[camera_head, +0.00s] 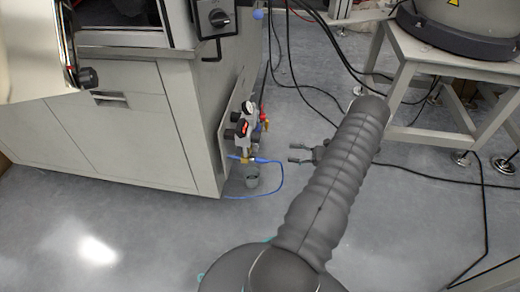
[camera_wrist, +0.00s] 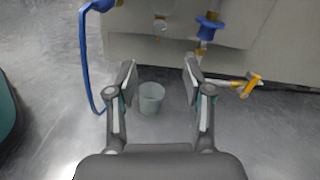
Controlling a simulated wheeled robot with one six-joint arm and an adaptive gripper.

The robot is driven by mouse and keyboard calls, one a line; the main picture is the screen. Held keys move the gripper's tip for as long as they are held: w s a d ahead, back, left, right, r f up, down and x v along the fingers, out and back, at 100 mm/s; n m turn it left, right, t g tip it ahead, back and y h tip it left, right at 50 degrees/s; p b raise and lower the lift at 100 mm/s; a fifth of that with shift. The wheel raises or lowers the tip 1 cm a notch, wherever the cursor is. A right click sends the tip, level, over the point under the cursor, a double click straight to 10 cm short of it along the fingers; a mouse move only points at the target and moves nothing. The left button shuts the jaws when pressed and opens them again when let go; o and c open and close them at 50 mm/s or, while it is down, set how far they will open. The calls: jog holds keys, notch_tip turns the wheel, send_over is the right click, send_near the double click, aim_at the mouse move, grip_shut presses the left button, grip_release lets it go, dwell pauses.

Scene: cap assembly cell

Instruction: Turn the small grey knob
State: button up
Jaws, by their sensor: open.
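My gripper (camera_head: 294,154) is open and empty, to the right of the cabinet's valve fittings. In the wrist view its two fingers (camera_wrist: 158,78) stand wide apart, with a grey cup (camera_wrist: 151,97) on the floor showing between them. The cabinet side carries a pressure fitting with dark knobs (camera_head: 248,107) and a red-marked part. I cannot tell which of these is the small grey knob. In the wrist view, a blue fitting (camera_wrist: 208,27) and a yellow-handled valve (camera_wrist: 250,84) show beyond the right finger.
The light cabinet (camera_head: 120,130) stands at left. A blue hose (camera_head: 281,180) loops beside the cup below the fittings. Black cables (camera_head: 297,80) run across the floor behind my gripper. A pale stand (camera_head: 400,100) is at right. The floor in front is clear.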

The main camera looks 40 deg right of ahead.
aim_at(256, 149)
jog(key=x, duration=1.3)
jog(key=shift+w+a, duration=0.15)
jog(key=shift+a, duration=0.1)
grip_shut()
